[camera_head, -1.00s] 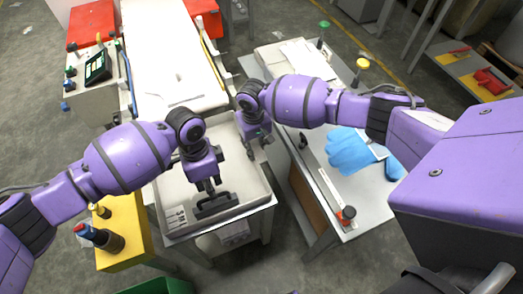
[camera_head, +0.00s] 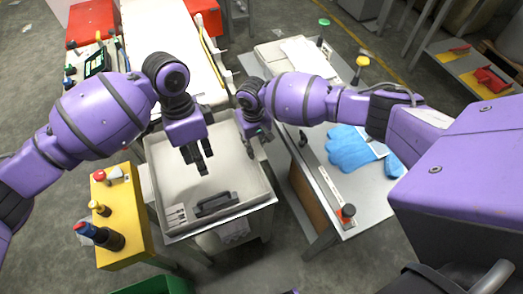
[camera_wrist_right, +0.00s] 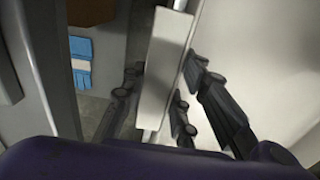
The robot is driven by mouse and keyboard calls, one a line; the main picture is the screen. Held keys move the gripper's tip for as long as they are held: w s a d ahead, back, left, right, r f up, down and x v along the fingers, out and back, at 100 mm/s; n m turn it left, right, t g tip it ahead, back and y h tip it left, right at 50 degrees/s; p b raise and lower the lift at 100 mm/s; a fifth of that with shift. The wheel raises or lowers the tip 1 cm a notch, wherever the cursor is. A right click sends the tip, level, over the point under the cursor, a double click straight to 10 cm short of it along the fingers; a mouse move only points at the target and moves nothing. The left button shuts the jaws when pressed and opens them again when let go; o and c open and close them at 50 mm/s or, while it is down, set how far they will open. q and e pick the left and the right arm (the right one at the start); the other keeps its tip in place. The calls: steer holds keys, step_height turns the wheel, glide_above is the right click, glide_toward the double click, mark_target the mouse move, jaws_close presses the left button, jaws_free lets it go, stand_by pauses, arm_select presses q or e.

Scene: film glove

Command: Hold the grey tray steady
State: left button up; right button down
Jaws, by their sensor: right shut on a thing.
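The grey tray (camera_head: 160,199) stands on a stand in the middle of the head view, with raised walls. A black handle-shaped piece (camera_head: 217,204) and a small pale slotted piece (camera_head: 176,214) lie inside it near the front. My right gripper (camera_head: 256,146) is at the tray's right wall. In the right wrist view its fingers (camera_wrist_right: 155,102) are on either side of the pale wall (camera_wrist_right: 165,68), shut on it. My left gripper (camera_head: 197,164) is over the tray, behind and above the black piece, its fingers apart and empty.
A yellow stand (camera_head: 125,205) with knobs is close on the left. A white surface (camera_head: 165,35) lies behind the tray.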

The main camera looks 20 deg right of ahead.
steer(key=shift+w+r, duration=0.1)
steer(key=shift+r, duration=0.05)
steer(key=c, duration=1.3)
jaws_free()
steer(key=shift+r, duration=0.1)
step_height(320, 180, up, 12)
